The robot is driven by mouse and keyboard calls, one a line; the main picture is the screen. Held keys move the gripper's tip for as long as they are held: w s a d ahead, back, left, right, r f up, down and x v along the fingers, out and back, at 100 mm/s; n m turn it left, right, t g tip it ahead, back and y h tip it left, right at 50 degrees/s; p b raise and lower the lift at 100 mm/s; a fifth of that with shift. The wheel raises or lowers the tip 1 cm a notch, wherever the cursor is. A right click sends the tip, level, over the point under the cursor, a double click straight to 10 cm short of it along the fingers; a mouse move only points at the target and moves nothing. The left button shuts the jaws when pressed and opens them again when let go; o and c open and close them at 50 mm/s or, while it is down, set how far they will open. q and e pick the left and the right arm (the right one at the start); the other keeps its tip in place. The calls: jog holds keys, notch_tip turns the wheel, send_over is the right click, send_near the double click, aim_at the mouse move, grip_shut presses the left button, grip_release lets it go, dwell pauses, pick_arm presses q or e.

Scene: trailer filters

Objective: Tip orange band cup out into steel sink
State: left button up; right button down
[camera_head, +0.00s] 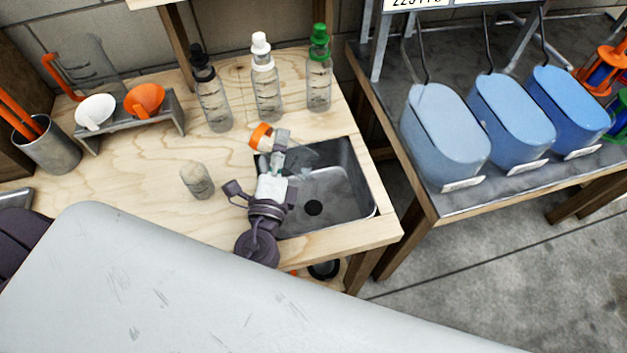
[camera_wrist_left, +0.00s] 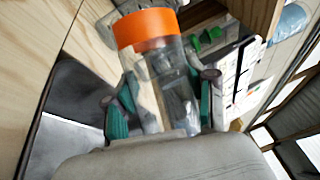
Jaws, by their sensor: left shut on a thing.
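The clear cup with the orange band (camera_head: 261,136) is held tilted on its side at the sink's back left corner. Its clear body points right over the basin. In the left wrist view the orange band (camera_wrist_left: 147,29) is at the far end from the wrist. My left gripper (camera_head: 277,155) is shut around the clear body, with teal pads on both sides in the wrist view (camera_wrist_left: 162,95). The steel sink (camera_head: 345,195) is set into the wooden bench, its dark drain visible. I cannot tell whether anything is inside the cup. My right gripper is out of view.
A small cloudy jar (camera_head: 197,181) stands left of the gripper. Bottles with black (camera_head: 214,100), white (camera_head: 266,85) and green (camera_head: 319,80) caps stand behind. A rack (camera_head: 130,125) holds white and orange funnels. Blue bins (camera_head: 445,135) stand on the right table. The bench's front left is partly hidden.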

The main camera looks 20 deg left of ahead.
aim_at(293, 148)
pick_arm(q)
jog(key=shift+s+d+r+m+t+h+b, duration=0.1)
jog(key=shift+d+r+m+t+h+b, duration=0.15)
jog(key=shift+m, duration=0.4)
jog(key=shift+d+r+m+t+h+b, duration=0.15)
jog(key=shift+d+r+m+b, duration=0.15)
jog(key=shift+m, duration=0.35)
dwell(0.6)
jog(key=shift+d+r+m+t+p, duration=0.2)
jog(key=shift+r+m, duration=0.3)
jog(key=shift+r, duration=0.15)
jog(key=shift+d+r+m+t+p, duration=0.15)
jog(key=shift+d+r+m+t, duration=0.05)
jog(key=shift+r+m, duration=0.35)
jog(key=shift+s+d+r+m+t+h+b, duration=0.15)
jog(key=shift+d+m+b, duration=0.1)
jog(key=shift+m, duration=0.25)
jog(key=shift+d+r+m+t+h+b, duration=0.15)
jog(key=shift+d+m, duration=0.1)
jog(key=shift+m, duration=0.2)
dwell(0.7)
dwell(0.8)
